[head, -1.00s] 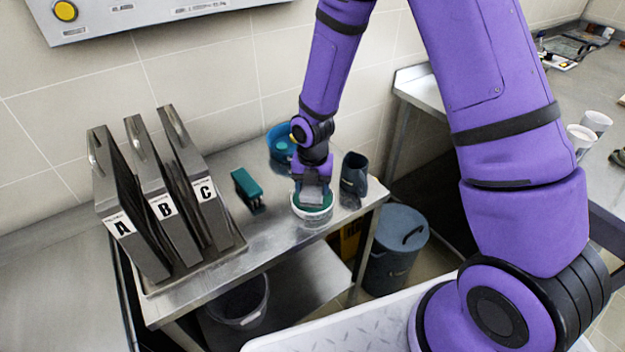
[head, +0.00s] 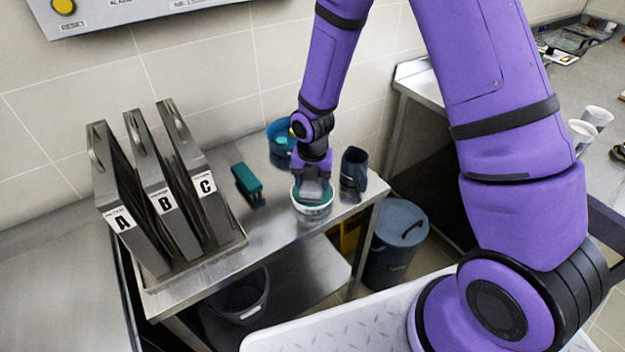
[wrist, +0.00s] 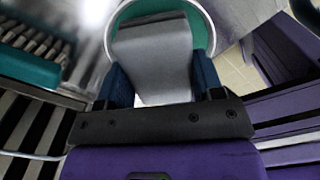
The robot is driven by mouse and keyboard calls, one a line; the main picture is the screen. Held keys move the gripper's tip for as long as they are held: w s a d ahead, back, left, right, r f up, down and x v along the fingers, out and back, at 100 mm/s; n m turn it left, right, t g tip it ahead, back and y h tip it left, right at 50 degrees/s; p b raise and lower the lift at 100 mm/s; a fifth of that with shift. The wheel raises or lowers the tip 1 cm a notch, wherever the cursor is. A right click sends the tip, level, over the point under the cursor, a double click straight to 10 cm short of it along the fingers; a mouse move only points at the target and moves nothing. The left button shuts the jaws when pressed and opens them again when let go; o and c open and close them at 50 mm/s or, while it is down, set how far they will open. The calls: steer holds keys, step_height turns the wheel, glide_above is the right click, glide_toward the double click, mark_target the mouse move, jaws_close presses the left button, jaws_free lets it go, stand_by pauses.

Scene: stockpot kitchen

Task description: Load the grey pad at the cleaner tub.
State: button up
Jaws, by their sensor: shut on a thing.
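The grey pad (wrist: 152,56) is between the two blue fingers of my gripper (wrist: 163,85) in the wrist view, with its far end over the green inside of a round white-rimmed tub. In the head view, my gripper (head: 312,182) points down at this cleaner tub (head: 312,209), and the pad (head: 311,189) shows at its mouth. My gripper is shut on the pad. Whether the pad touches the green contents is hard to tell.
A teal brush (head: 246,183) lies left of the tub. A blue round container (head: 280,135) stands behind it and a dark jug (head: 354,172) to its right. Filters lettered A, B and C (head: 163,203) stand in a rack at left. A lidded bin (head: 397,240) is below.

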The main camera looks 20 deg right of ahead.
steer(key=shift+f, duration=0.5)
stand_by(1.2)
steer(key=shift+r, duration=0.1)
steer(key=shift+r, duration=3.45)
